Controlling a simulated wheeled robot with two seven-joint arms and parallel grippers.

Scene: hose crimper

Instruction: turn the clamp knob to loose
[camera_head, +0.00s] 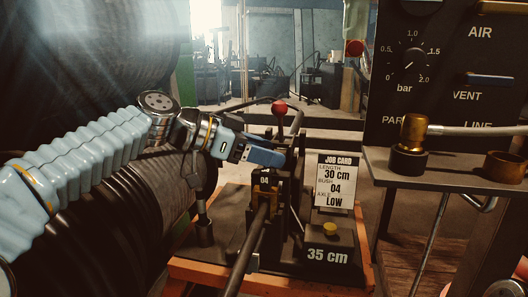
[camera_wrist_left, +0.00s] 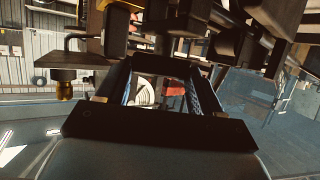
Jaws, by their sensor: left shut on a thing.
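The hose crimper stands on a dark base (camera_head: 238,205) in the middle of the head view, with a black block marked 04 (camera_head: 265,180). A lever with a red ball (camera_head: 280,107) rises behind it. My left gripper (camera_head: 284,156) reaches in from the left, its blue fingers at the upper part of the crimper, just above the 04 block. It is shut on a dark part, which I take to be the clamp knob; the fingers mostly hide it. In the left wrist view the fingers (camera_wrist_left: 165,70) close around something dark.
A job card (camera_head: 338,180) reads 30 cm, bush 04, axle low. Below it is a box marked 35 cm (camera_head: 328,257) with a yellow knob (camera_head: 330,229). An air panel (camera_head: 450,60) and a shelf with a brass fitting (camera_head: 413,132) stand at right. Large hose coils fill the left.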

